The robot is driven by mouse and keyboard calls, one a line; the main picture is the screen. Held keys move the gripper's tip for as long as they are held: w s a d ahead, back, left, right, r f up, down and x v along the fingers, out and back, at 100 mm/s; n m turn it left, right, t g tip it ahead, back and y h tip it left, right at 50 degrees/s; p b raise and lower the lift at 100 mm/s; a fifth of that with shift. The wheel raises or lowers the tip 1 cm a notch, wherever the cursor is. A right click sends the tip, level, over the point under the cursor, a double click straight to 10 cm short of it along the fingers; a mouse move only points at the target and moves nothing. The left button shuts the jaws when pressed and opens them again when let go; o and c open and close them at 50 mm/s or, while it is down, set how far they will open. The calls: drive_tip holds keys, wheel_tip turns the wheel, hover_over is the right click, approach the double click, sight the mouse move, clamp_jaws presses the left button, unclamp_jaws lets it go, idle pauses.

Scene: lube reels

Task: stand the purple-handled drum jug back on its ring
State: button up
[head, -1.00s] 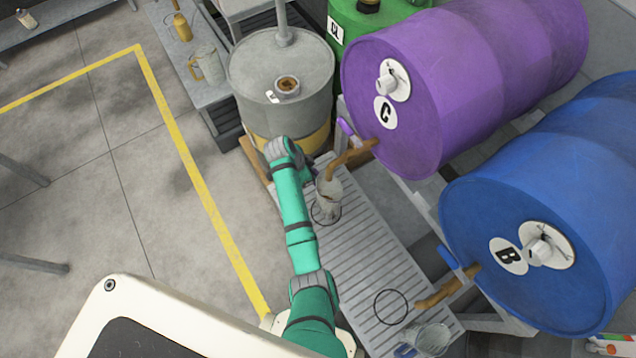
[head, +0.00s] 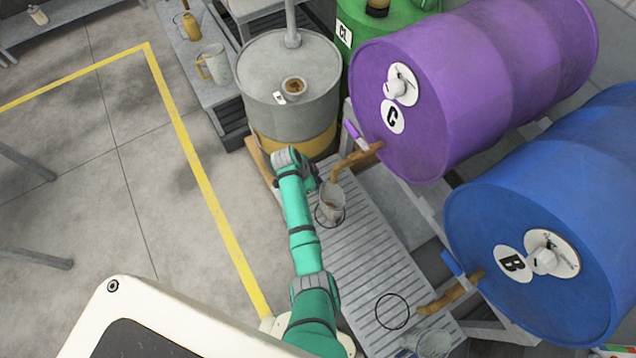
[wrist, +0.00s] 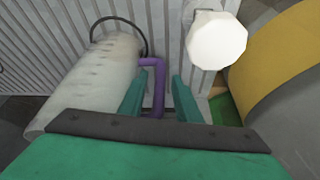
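The purple-handled jug (head: 333,196) is a pale translucent vessel on the slatted grating, below the spout of the purple drum C (head: 450,80). Its black ring (head: 317,218) shows partly at the jug's lower end. In the wrist view the jug (wrist: 95,75) is at the left, overlapping the ring (wrist: 132,22). I cannot tell for sure if it stands or tilts. Its purple handle (wrist: 155,68) reaches between the fingers of my gripper (wrist: 160,98). The fingers are apart, one each side of the handle, with gaps visible. In the head view my arm mostly hides the gripper.
A blue drum B (head: 540,210) lies at the right. An empty ring (head: 392,311) and another jug (head: 428,342) are below it. A grey drum (head: 288,85) stands behind my gripper. A white rounded knob (wrist: 216,40) shows close by in the wrist view.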

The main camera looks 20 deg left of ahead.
drive_tip(key=v, duration=1.2)
drive_tip(key=s+d+f+n+t+y, duration=0.2)
drive_tip(key=s+f+n+y, duration=0.1)
drive_tip(key=s+f, duration=0.4)
drive_tip(key=s+d+n+t+y, duration=0.2)
drive_tip(key=s+d, duration=0.3)
drive_tip(key=s, duration=0.3)
drive_tip(key=s+d+r+n+t, duration=0.1)
drive_tip(key=s+d+r+t, duration=0.1)
drive_tip(key=s+d+r, duration=0.3)
drive_tip(key=s+d+r+n+t+h, duration=0.1)
drive_tip(key=s+d+r, duration=0.4)
drive_tip(key=r, duration=0.8)
drive_tip(key=s+d+r+n+t, duration=0.2)
drive_tip(key=s+d+r+t, duration=0.3)
drive_tip(key=r, duration=0.4)
drive_tip(key=shift+s+r+n+h, duration=0.2)
drive_tip(key=shift+s+n+h, duration=0.1)
drive_tip(key=shift+s+n, duration=0.15)
